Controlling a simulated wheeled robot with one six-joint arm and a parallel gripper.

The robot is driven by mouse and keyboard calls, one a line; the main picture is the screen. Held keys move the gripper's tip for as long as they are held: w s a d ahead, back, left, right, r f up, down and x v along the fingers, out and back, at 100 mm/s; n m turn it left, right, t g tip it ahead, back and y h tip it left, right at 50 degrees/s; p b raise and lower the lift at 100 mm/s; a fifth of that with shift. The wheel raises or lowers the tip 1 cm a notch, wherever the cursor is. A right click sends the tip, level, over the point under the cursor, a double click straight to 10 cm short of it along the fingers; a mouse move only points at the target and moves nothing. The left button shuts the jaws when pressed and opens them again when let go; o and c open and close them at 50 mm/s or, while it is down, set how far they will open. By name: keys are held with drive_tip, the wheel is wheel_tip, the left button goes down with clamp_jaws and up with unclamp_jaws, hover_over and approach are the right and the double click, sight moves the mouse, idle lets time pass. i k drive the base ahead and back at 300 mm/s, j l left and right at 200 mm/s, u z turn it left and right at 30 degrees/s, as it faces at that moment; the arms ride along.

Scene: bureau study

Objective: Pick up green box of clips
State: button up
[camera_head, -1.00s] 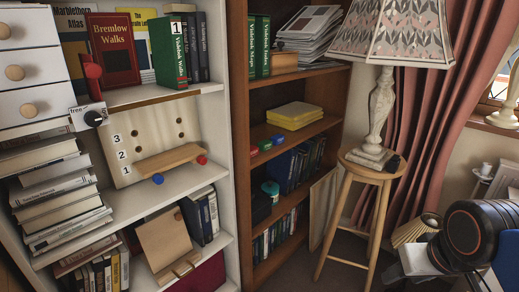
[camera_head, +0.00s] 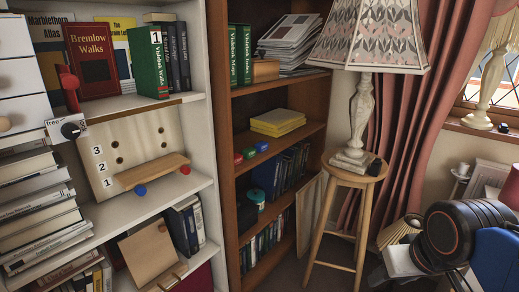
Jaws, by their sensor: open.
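My gripper is not in view. Only part of my arm shows at the lower right, well apart from the shelf.
A yellow stack (camera_head: 277,122) lies behind the small boxes. A lamp (camera_head: 355,120) stands on a wooden stool (camera_head: 353,172) right of the bookcase. A white bookcase (camera_head: 150,208) with books stands at left. A pink curtain (camera_head: 405,120) hangs at right.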

sight(250, 151)
drive_tip(key=i+u, duration=0.25)
drive_tip(key=u, duration=0.25)
drive_tip(key=i+u, duration=0.25)
drive_tip(key=u, duration=0.25)
